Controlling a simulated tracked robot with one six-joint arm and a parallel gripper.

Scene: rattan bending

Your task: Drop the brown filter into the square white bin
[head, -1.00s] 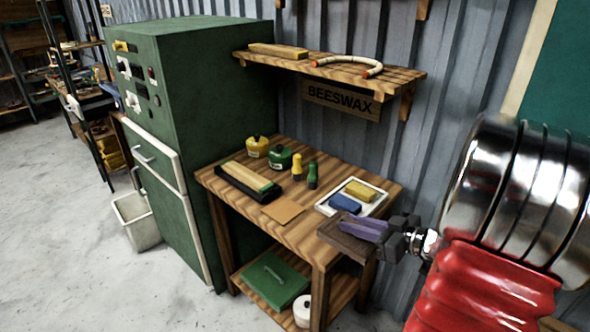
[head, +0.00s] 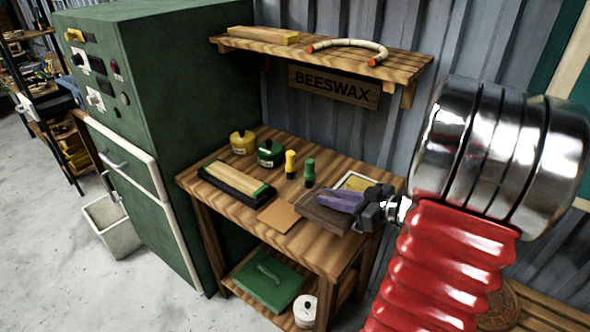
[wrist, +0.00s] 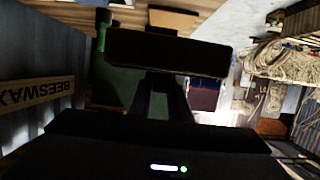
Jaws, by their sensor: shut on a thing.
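My gripper (head: 347,203), with purplish fingers, is shut on the brown filter (head: 322,214), a flat dark brown slab. In the head view it is held over the right part of the wooden table, in front of the white tray. In the wrist view the filter (wrist: 168,52) shows as a dark slab across the fingertips. The square white bin (head: 113,228) stands on the floor at the left, beside the green cabinet, open at the top and well apart from my gripper. I cannot see the bin in the wrist view.
The wooden table (head: 232,208) holds a sharpening block (head: 238,182), yellow and green pots, two small bottles and a tan sheet (head: 279,216). The tall green cabinet (head: 185,110) stands between table and bin. A shelf (head: 395,66) hangs above. Floor at left is clear.

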